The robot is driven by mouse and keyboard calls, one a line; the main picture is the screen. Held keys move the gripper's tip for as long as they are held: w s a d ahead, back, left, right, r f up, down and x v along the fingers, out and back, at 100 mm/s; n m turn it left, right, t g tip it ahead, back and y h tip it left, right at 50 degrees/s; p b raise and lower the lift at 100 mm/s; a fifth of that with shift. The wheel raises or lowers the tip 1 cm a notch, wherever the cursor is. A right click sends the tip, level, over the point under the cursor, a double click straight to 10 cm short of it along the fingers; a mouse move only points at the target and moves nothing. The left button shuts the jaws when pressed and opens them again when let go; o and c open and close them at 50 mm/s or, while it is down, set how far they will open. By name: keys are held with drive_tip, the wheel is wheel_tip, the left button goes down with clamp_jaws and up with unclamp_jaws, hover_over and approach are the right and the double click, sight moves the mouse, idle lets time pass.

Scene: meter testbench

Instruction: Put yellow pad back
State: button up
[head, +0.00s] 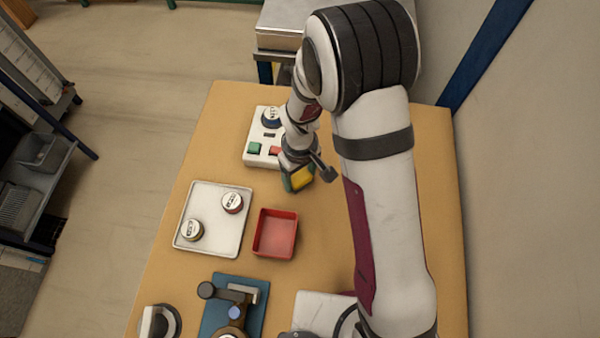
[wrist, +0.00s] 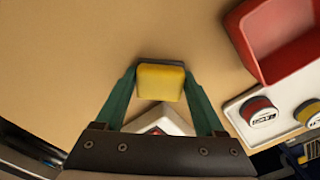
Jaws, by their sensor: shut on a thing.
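The yellow pad (head: 302,178) is held by my gripper (head: 298,180) in the head view, close to the lower right corner of a white button box (head: 256,158). In the wrist view, the yellow pad (wrist: 160,82) sits between the two green fingers of my gripper (wrist: 160,74), which is shut on it. A dark edge shows along the pad's far side. The white box has a green button (head: 254,148), a red button (head: 274,150) and a round dial (head: 271,117). My wrist hides the box's right part. A corner of the box (wrist: 168,115) shows behind the pad in the wrist view.
An empty red tray (head: 275,251) and a white tray (head: 207,207) with two round meters, red-banded (head: 232,203) and yellow-banded (head: 193,230), stand in the middle. A blue fixture (head: 217,315) stands in front. The tabletop between the box and the trays is clear.

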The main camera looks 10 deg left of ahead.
sight(300, 176)
drive_tip(key=shift+f, duration=0.1)
drive_tip(key=o, duration=1.3)
wheel_tip(300, 176, up, 12)
drive_tip(key=s+d+r+m+y, duration=0.1)
drive_tip(key=s+d+r+m, duration=0.4)
drive_tip(key=s, duration=0.4)
drive_tip(key=s+d+r+m, duration=0.4)
drive_tip(key=s+d+m, duration=0.3)
drive_tip(key=s+m, duration=0.2)
drive_tip(key=shift+s+r+m+y, duration=0.3)
drive_tip(key=shift+r+y, duration=0.05)
drive_tip(key=shift+y, duration=0.05)
